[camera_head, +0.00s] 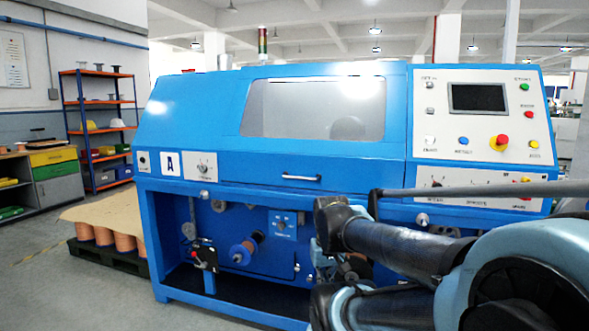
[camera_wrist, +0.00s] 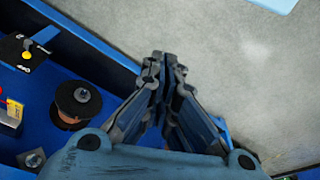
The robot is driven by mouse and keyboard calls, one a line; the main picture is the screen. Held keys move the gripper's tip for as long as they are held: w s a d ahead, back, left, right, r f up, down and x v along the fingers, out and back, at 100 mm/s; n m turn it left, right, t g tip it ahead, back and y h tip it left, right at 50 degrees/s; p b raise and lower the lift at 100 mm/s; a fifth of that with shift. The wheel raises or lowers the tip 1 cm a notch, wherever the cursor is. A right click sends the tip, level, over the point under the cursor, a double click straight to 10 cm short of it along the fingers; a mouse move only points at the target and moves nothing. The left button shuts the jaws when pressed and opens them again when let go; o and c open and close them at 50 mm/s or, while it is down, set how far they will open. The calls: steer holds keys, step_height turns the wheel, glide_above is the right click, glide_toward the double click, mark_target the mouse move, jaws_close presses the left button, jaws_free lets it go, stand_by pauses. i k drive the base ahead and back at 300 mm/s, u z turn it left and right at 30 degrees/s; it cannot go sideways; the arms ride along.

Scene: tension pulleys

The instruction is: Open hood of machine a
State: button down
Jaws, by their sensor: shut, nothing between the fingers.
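A light-coloured bar handle (camera_head: 301,177) sits at the hood's lower front edge. My gripper (camera_wrist: 165,56) is shut and empty in the wrist view, with its fingertips together. Below it show the blue frame of the machine, a spool (camera_wrist: 78,104) and grey floor (camera_wrist: 245,70). The gripper is not on the handle. In the head view I cannot make out its fingertips.
A control panel (camera_head: 478,115) with a screen and buttons is on the machine's right. Spools and knobs fill the lower front bay. Copper-coloured reels (camera_head: 104,238) on a dark pallet and a shelf (camera_head: 103,125) stand at left. Floor at front left is clear.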

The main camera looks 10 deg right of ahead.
mark_target(352, 167)
steer(key=u, duration=1.65)
steer(key=k, duration=1.25)
steer(key=z, duration=0.8)
steer(key=i, duration=1)
steer(key=u, duration=0.05)
